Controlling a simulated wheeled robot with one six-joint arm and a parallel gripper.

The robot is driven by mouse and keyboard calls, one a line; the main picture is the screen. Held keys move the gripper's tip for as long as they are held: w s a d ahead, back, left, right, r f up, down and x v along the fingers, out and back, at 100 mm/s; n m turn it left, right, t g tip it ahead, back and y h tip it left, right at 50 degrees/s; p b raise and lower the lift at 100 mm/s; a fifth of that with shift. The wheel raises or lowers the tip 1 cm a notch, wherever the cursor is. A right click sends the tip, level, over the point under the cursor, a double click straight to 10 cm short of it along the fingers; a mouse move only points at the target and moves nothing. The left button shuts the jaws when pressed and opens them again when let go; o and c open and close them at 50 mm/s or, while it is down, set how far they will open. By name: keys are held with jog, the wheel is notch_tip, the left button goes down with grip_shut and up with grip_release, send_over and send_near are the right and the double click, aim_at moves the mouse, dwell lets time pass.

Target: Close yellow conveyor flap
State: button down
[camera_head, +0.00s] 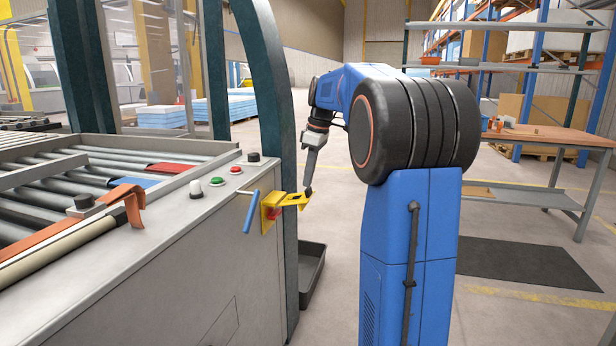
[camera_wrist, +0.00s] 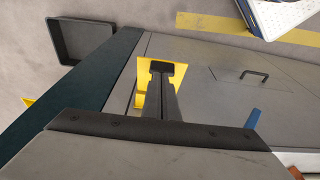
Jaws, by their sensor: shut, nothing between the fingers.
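The yellow conveyor flap (camera_head: 292,199) sticks out from the side panel of the conveyor, at its right end beside the dark green post. A red part (camera_head: 273,213) shows at its base. My gripper (camera_head: 308,190) points down at the flap's outer end, with its tip at or very near it; I cannot tell if they touch. In the wrist view my gripper's fingers (camera_wrist: 161,68) are together and empty. They cover part of the yellow flap (camera_wrist: 179,74), which shows on both sides of them.
A blue handle (camera_head: 251,212) hangs just left of the flap. The conveyor (camera_head: 180,235) carries push buttons on top. A dark green post (camera_head: 270,90) rises behind the flap, with a grey bin (camera_head: 311,275) on the floor beyond. A workbench (camera_head: 545,135) stands at right.

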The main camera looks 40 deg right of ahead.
jog(key=shift+s+d+f, duration=0.2)
jog(key=shift+f, duration=0.05)
